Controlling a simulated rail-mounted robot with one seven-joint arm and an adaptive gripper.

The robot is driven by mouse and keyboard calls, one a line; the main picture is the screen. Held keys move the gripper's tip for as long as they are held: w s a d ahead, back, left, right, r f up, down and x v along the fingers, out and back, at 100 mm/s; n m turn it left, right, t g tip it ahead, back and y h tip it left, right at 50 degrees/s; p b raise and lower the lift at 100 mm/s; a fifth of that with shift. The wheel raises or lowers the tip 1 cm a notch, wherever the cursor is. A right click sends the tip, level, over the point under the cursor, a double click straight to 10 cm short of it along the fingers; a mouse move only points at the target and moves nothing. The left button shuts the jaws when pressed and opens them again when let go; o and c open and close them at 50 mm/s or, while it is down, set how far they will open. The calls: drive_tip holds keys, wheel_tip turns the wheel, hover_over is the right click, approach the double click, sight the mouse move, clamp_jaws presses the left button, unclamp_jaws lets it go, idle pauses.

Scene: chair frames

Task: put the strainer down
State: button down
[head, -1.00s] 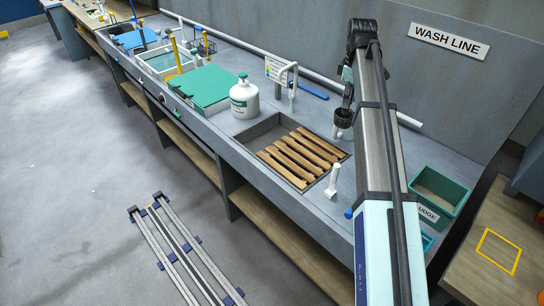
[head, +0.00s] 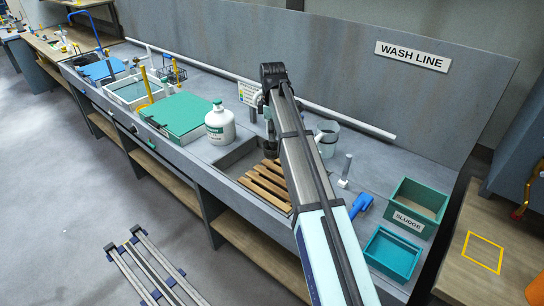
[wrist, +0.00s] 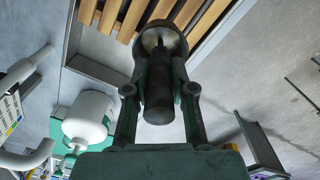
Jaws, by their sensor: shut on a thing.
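My gripper (wrist: 160,98) is shut on the dark handle of the strainer (wrist: 158,40), whose round grey cup points toward the wooden slats in the wrist view. In the head view the strainer (head: 270,148) shows as a small dark shape just left of my arm, in line with the far part of the slatted rack (head: 262,187). My gripper is mostly hidden there by my arm. The rack lies in the recessed basin (head: 233,157). I cannot tell whether the strainer touches the slats or hangs above them.
A white bottle with a green cap (head: 220,125) stands left of the basin. A clear beaker (head: 327,136), a blue-handled tool (head: 361,205), a green sludge bin (head: 415,207) and a teal tray (head: 391,254) stand to the right. A white pipe (head: 360,124) runs along the back.

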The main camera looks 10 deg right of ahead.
wheel_tip(320, 180, down, 11)
drive_tip(key=p, duration=0.2)
drive_tip(key=shift+f+p, duration=0.2)
drive_tip(key=shift+p, duration=0.1)
drive_tip(key=shift+f, duration=0.15)
drive_tip(key=c, duration=1)
unclamp_jaws()
wheel_tip(320, 180, up, 12)
drive_tip(key=b, duration=0.3)
drive_tip(key=shift+s+r, duration=0.1)
drive_tip(key=shift+r, duration=0.1)
